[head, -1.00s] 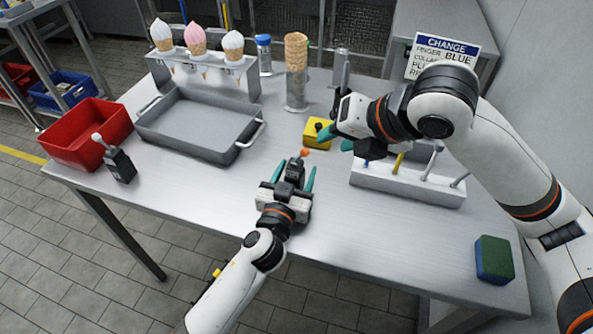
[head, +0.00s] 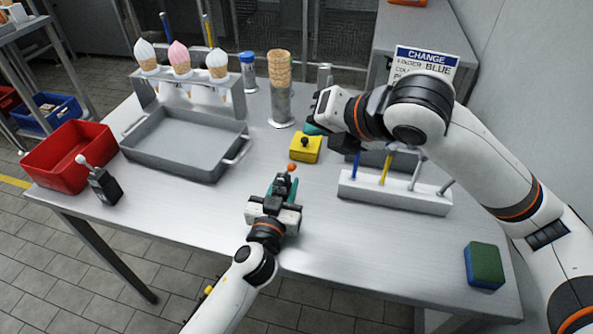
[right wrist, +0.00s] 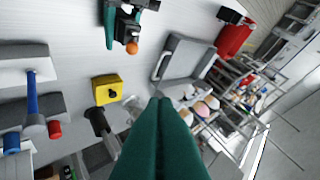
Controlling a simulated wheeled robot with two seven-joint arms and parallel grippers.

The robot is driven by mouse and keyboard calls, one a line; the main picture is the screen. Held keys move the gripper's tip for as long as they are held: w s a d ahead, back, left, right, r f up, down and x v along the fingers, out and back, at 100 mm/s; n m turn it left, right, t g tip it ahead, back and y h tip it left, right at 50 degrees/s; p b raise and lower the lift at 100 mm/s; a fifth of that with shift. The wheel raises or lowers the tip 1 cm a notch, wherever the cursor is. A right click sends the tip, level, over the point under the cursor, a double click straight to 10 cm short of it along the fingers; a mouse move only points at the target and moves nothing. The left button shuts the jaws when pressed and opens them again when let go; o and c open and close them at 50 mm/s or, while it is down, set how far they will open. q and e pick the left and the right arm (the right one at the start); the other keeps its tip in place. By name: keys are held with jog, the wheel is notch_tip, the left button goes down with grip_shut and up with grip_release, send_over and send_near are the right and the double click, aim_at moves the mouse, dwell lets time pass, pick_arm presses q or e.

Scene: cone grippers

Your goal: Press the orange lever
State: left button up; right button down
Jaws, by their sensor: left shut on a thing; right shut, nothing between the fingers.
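The orange lever is a small dark box with a short stalk and an orange ball knob (head: 291,167), near the middle of the table's front part. My left gripper (head: 282,186) is shut around its dark body, and the knob sticks out beyond the fingers. The knob also shows in the right wrist view (right wrist: 132,48). My right gripper (head: 313,129) is shut and empty, above the table behind and right of the knob, close to a yellow box. Its closed green fingers (right wrist: 160,115) fill the lower middle of the right wrist view.
The yellow box with a black button (head: 306,149) stands just behind the lever. A white-knobbed lever (head: 104,186) stands by the red bin (head: 70,157). A grey tray (head: 185,145), cone stand (head: 282,106), utensil holder (head: 395,196) and sponge (head: 485,265) surround the clear front middle.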

jog(key=w+a+r+t+y, duration=0.2)
jog(key=w+r+t+y, duration=0.1)
jog(key=r, duration=0.4)
jog(key=w+a+r+t+y, duration=0.2)
jog(key=w+r+t+y, duration=0.15)
jog(key=r, duration=0.45)
jog(key=s+a+r+n+g+y, duration=0.65)
jog(key=s+n+g+y, duration=0.4)
jog(key=n, duration=0.45)
jog(key=s+f+n+g+h, duration=0.3)
jog(key=f+n+g+h, duration=0.4)
jog(key=f+h, duration=0.5)
jog(key=w+d+f+m+t+h, duration=0.2)
jog(key=w+d+f+h, duration=0.2)
jog(key=d+f+h, duration=0.1)
jog(key=w+d+f+m+t+h, duration=0.2)
jog(key=w+d+f+h, duration=0.2)
jog(key=d+f, duration=0.3)
jog(key=shift+d+h, duration=0.5)
jog(key=shift+d, duration=0.4)
